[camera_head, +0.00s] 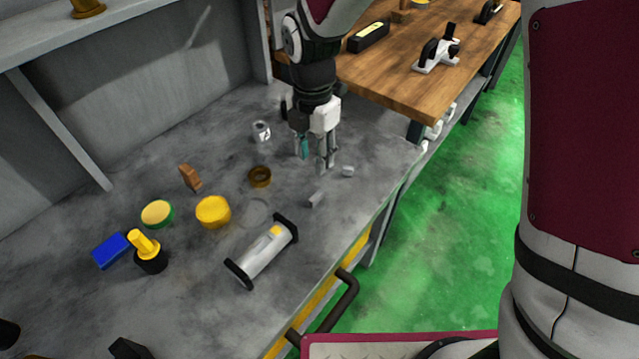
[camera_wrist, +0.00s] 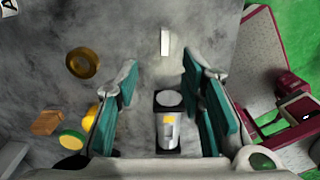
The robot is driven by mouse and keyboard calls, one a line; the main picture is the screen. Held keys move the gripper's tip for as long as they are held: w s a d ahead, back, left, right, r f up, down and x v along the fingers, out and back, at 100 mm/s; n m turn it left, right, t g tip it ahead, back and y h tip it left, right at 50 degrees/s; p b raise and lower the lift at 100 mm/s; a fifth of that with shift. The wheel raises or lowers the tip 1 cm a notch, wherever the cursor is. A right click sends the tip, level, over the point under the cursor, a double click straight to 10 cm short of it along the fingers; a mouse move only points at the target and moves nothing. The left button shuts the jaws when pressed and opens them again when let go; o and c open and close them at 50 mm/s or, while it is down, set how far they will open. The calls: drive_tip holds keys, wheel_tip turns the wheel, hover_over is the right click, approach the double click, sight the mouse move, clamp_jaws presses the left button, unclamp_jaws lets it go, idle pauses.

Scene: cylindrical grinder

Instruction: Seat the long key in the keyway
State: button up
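A small grey bar, which looks like the long key (camera_head: 315,200), lies flat on the grey bench. It also shows as a pale upright strip (camera_wrist: 165,42) at the top middle of the wrist view. A silver cylinder with black end supports and a yellow patch (camera_head: 262,252) lies nearer the front edge. It also shows between the fingers in the wrist view (camera_wrist: 168,135). I cannot make out the keyway. My gripper (camera_head: 312,162) points down above the bench, behind the key. Its teal-padded fingers (camera_wrist: 160,95) are apart with nothing gripped.
A small grey block (camera_head: 348,171) lies right of my gripper. A brass ring (camera_head: 260,177), a white marked cube (camera_head: 261,131), an orange block (camera_head: 190,178) and a yellow cylinder (camera_head: 213,212) stand to the left. A wooden table (camera_head: 400,80) adjoins behind.

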hover_over(316, 195)
drive_tip(key=f, duration=0.6)
drive_tip(key=shift+w+f, duration=0.25)
drive_tip(key=shift+w, duration=0.1)
drive_tip(key=f, duration=0.2)
drive_tip(key=s+f, duration=0.1)
drive_tip(key=f, duration=0.1)
drive_tip(key=shift+f, duration=0.25)
drive_tip(key=shift+w+f, duration=0.1)
drive_tip(key=shift+f, duration=0.35)
clamp_jaws()
